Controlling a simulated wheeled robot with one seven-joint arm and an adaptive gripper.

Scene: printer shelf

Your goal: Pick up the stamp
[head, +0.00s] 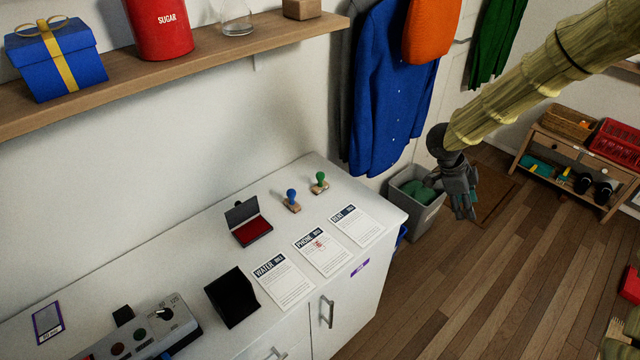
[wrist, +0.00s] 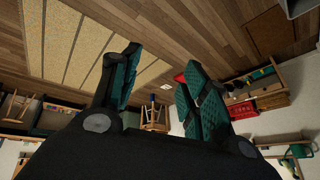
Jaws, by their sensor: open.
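Two stamps stand on the white cabinet top in the head view. One has a blue handle (head: 291,196) and a wooden base. The other has a green handle (head: 320,178) and stands just behind and right of it. My gripper (head: 464,206) is open and empty, well to the right of both stamps, in front of the grey bin. In the wrist view my gripper (wrist: 152,85) shows its two teal-padded fingers spread apart, with nothing between them. No stamp shows in the wrist view.
A red ink pad (head: 251,230) lies open left of the stamps. Papers titled water (head: 283,283), phone (head: 322,252) and rent (head: 357,226) lie along the front. A black box (head: 232,297) stands left of them. A wooden shelf (head: 200,62) overhangs the cabinet. Blue clothing (head: 385,90) hangs right.

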